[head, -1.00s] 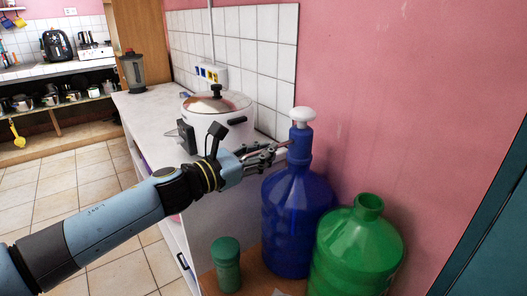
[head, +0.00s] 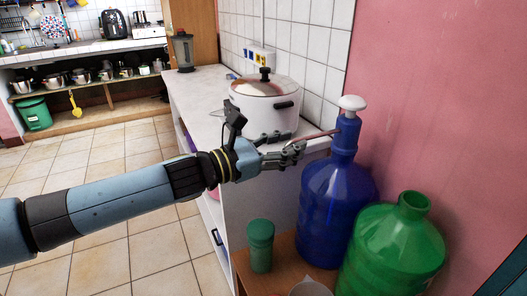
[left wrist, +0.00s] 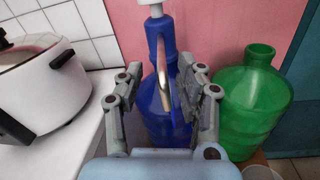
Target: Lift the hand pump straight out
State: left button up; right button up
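The hand pump (head: 347,132) has a white knob on top, a blue body and a thin brownish spout. It sits upright in the neck of the blue bottle (head: 335,195), its lower part hidden. It also shows in the left wrist view (left wrist: 160,38), where the spout points towards the camera. My left gripper (head: 296,146) is beside the pump, near the spout's outer end. In the left wrist view its fingers (left wrist: 165,85) stand apart, with the spout between them and gaps on both sides. My right gripper is not in view.
A green bottle (head: 398,250) stands right of the blue one. A green jar (head: 260,246) stands on the low wooden stand (head: 247,275). A white lidded pot (head: 262,108) sits on the counter (head: 196,92) behind my gripper. The pink wall (head: 430,100) is close behind the bottles.

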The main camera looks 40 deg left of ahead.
pick_arm(q)
jog(key=v, duration=0.6)
dwell(0.3)
